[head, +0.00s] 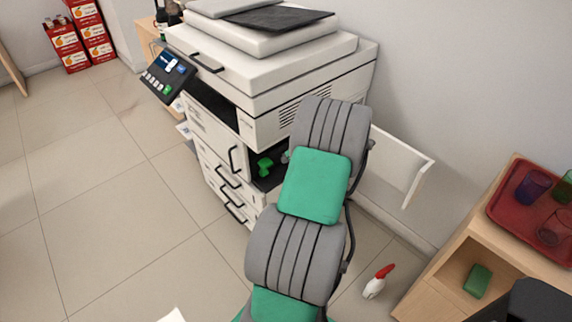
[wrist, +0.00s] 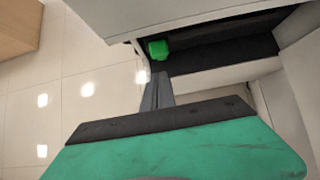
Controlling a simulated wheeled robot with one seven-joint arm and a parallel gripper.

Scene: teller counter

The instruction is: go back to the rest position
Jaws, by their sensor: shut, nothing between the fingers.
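My grey and green arm reaches across the head view toward the white copier (head: 265,75). My gripper (wrist: 158,78) shows in the wrist view as narrow grey fingers close together, with nothing between them. In the head view the gripper is mostly hidden behind my arm. The fingers point at a dark open bay in the copier's side. A small green part (head: 264,166) sits in that bay; it also shows in the wrist view (wrist: 158,49), just beyond the fingertips and apparently apart from them.
A white panel (head: 395,165) stands out from the copier's right side. A wooden cabinet (head: 440,270) at right carries a red tray (head: 505,205) with cups. A white and red bottle (head: 376,283) is on the floor. Red boxes (head: 78,40) stand far left. The left floor is clear.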

